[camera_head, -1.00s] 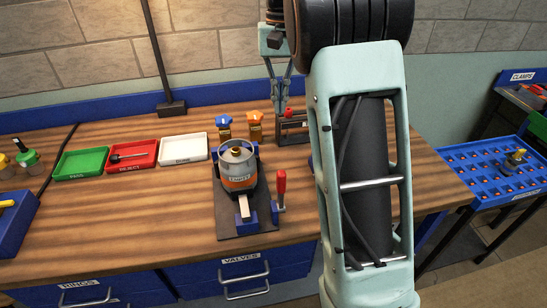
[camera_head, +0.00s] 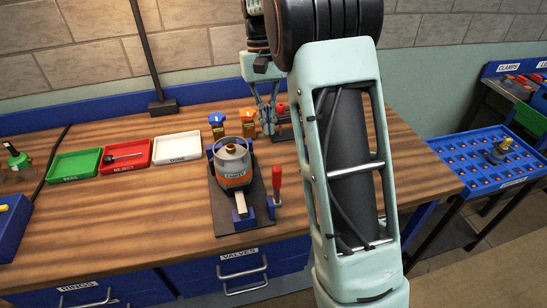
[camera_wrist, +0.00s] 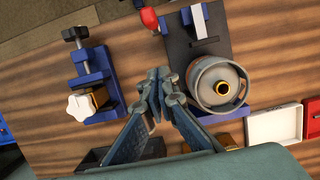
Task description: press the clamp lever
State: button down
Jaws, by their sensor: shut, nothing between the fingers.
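The red-handled clamp lever (camera_head: 276,182) stands upright at the right side of a dark base plate (camera_head: 226,218). Its red end also shows at the top of the wrist view (camera_wrist: 149,18). A grey and orange canister (camera_head: 233,166) sits on the same plate, beside the lever. My gripper (camera_head: 269,130) points down behind the canister, to its right. In the wrist view my gripper (camera_wrist: 163,78) has its fingertips together with nothing between them. The tips appear beside the canister (camera_wrist: 217,85) and apart from the lever.
Two valves with blue (camera_head: 216,120) and orange (camera_head: 247,116) tops stand behind the canister. A blue vise with a white star knob (camera_wrist: 82,105) is left in the wrist view. Green (camera_head: 75,165), red (camera_head: 125,157) and white (camera_head: 178,148) trays lie left. The front bench is clear.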

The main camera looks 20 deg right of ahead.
aim_at(277, 186)
jog(key=s+f+p, duration=0.1)
jog(key=s+f, duration=0.4)
jog(key=f, duration=0.1)
jog(key=shift+s+f, duration=0.25)
jog(key=shift+s, duration=0.05)
jog(key=shift+s, duration=0.1)
dwell(0.4)
